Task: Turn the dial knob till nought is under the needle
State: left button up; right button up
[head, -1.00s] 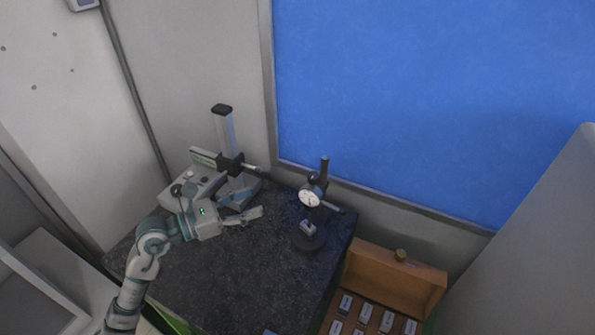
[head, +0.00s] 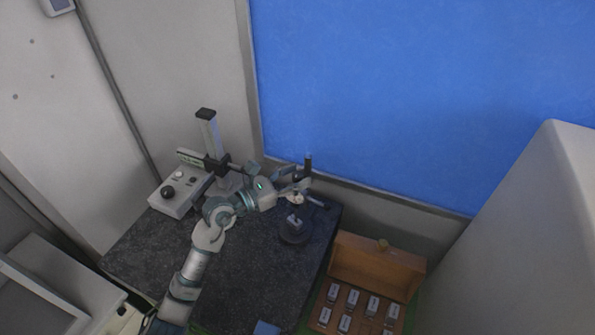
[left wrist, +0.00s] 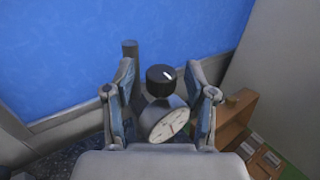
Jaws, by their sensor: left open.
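The dial gauge (head: 297,198) has a round white face and sits on a dark stand with a round base at the back right of the black table. In the left wrist view its face (left wrist: 168,125) is tilted, and its marks are too small to read. A black knob (left wrist: 160,82) with a white mark rises just above the face. My left gripper (head: 298,180) is open at the gauge and partly covers it in the head view. In the left wrist view its fingers stand either side of the knob, with gaps showing on both sides. My right gripper is not in view.
A second device with a tall post (head: 209,135) and a grey control box (head: 178,192) stands at the table's back left. An open wooden box (head: 378,268) with several small blocks lies right of the table (head: 245,265). A wall with a blue panel (head: 400,90) rises behind.

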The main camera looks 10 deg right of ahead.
pick_arm(q)
jog(key=shift+w+d, duration=0.15)
jog(key=shift+d, duration=0.2)
grip_shut()
jog(key=shift+n+t+y, duration=0.7)
jog(key=shift+n+t, duration=0.3)
jog(key=shift+t, duration=0.4)
jog(key=shift+n+t+y, duration=0.5)
jog(key=shift+n+t, duration=0.1)
jog(key=shift+t, duration=0.1)
grip_release()
